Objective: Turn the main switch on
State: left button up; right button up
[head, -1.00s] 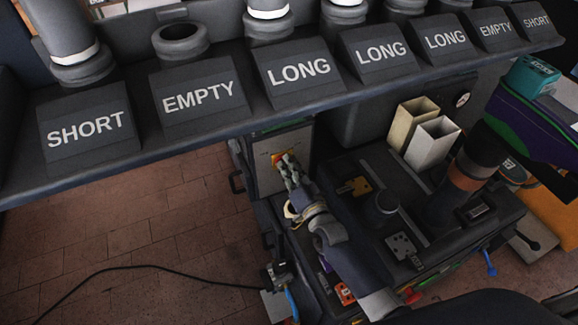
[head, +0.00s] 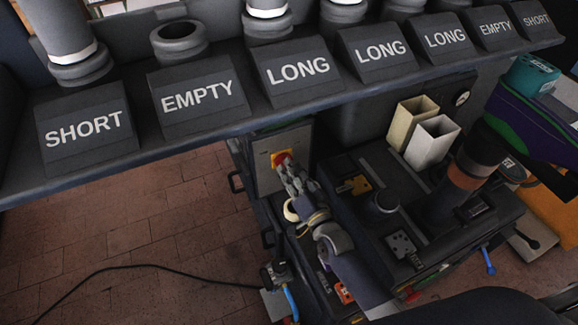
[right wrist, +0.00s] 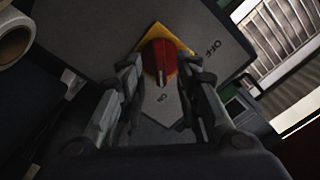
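The main switch is a red rotary knob (head: 282,158) on a yellow plate, on the front of a grey box below the shelf. In the right wrist view the knob (right wrist: 158,58) has a pale line at its lower end, facing a small word that seems to read ON. The word OFF (right wrist: 210,48) is off to the right. My right gripper (head: 291,171) is just short of the knob. In the right wrist view its fingers (right wrist: 163,68) are apart on either side of the knob, with gaps showing. My left gripper is not in view.
A dark shelf (head: 220,130) with labelled tube holders runs above the box. Dark machinery with two upright rectangular tubes (head: 433,143) stands right of my right arm. A black cable (head: 130,267) lies on the tiled floor at left.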

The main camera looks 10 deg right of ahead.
jog(key=s+d, duration=0.2)
jog(key=s, duration=0.7)
jog(key=shift+s, duration=0.15)
